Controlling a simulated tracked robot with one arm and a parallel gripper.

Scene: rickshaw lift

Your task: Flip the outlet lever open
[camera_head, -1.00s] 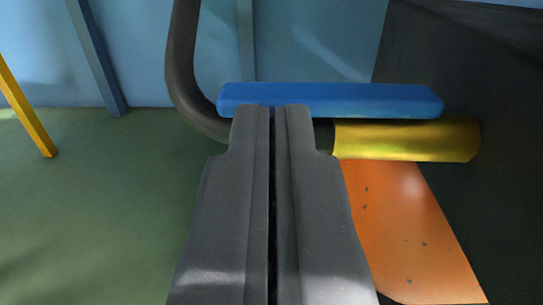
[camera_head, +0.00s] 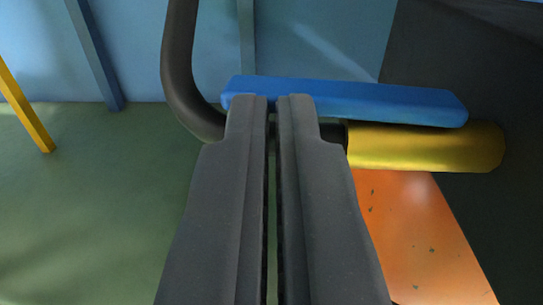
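The blue outlet lever (camera_head: 400,103) lies across the upper middle of the view, tilted so its right end is lower in the picture. It sits just above a yellow pipe section (camera_head: 425,147). My gripper (camera_head: 273,98) comes up from the bottom edge, its two grey fingers nearly together with a narrow gap between them. The fingertips overlap the left part of the lever and hide some of it. They seem at or against it, but contact is not clear. The joint under the lever is mostly hidden behind the fingers.
A dark bent pipe (camera_head: 180,80) curves down left of the lever. An orange panel (camera_head: 420,240) lies below the yellow pipe, and a dark wall (camera_head: 490,60) stands at the right. A yellow post (camera_head: 25,105) is at the far left. The green floor (camera_head: 90,220) is clear.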

